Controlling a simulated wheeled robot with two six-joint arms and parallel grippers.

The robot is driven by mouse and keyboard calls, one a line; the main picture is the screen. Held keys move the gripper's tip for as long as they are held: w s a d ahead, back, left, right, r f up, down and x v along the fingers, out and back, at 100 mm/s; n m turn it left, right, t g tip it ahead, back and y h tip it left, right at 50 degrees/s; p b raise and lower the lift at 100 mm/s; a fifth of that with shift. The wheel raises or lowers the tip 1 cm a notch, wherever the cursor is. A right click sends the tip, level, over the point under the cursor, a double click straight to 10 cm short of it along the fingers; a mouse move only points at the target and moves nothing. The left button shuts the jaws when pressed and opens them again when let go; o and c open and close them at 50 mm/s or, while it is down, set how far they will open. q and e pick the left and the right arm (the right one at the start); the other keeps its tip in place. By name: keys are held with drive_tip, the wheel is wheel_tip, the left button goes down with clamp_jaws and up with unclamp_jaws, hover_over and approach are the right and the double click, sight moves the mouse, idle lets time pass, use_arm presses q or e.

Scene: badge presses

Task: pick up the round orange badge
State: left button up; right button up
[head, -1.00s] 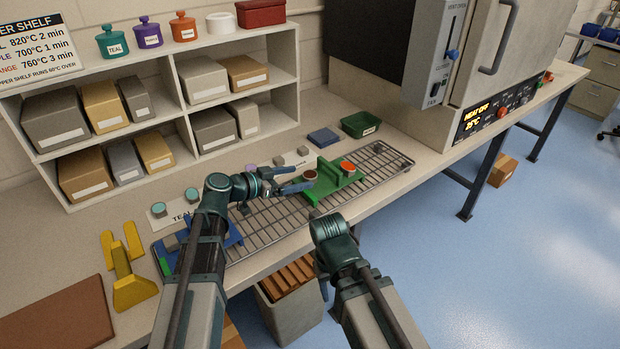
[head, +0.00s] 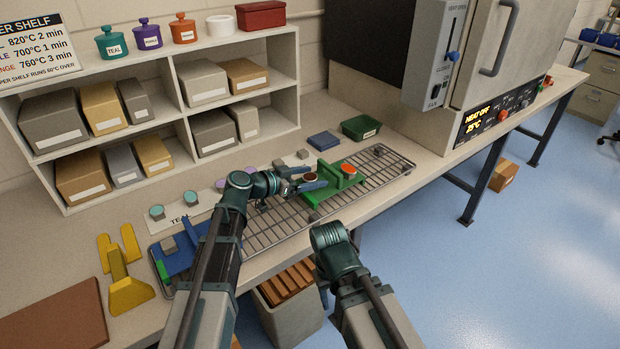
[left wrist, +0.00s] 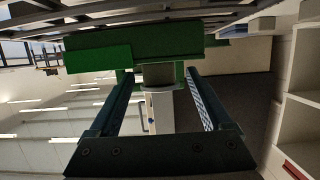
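The round orange badge (head: 348,169) sits on the green fixture (head: 322,192), toward its right side. A dark brown round badge (head: 310,176) stands left of it. My left gripper (head: 314,185) is by the brown badge, left of the orange one. In the left wrist view its two fingers (left wrist: 158,100) are open and apart, with a grey block (left wrist: 158,74) beyond and between them, under the green fixture (left wrist: 135,50). No badge face shows clearly there. My right arm is folded low in front of the bench; its fingers are mostly hidden.
The fixture stands on a wire rack (head: 275,222). A blue fixture (head: 185,258) is at the rack's left end. The furnace (head: 470,90) is at the right, shelves (head: 180,110) at the back.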

sight(311, 177)
use_arm(q)
drive_tip(key=c, duration=1.2)
drive_tip(key=shift+r+p, duration=0.75)
drive_tip(key=r+p, duration=0.2)
drive_tip(key=shift+s+r+p, duration=0.2)
drive_tip(key=shift+r+p, duration=0.15)
drive_tip(key=s+d, duration=0.8)
drive_tip(key=s, duration=0.5)
drive_tip(key=shift+d+r+p, duration=0.25)
drive_tip(key=shift+r+p, duration=0.15)
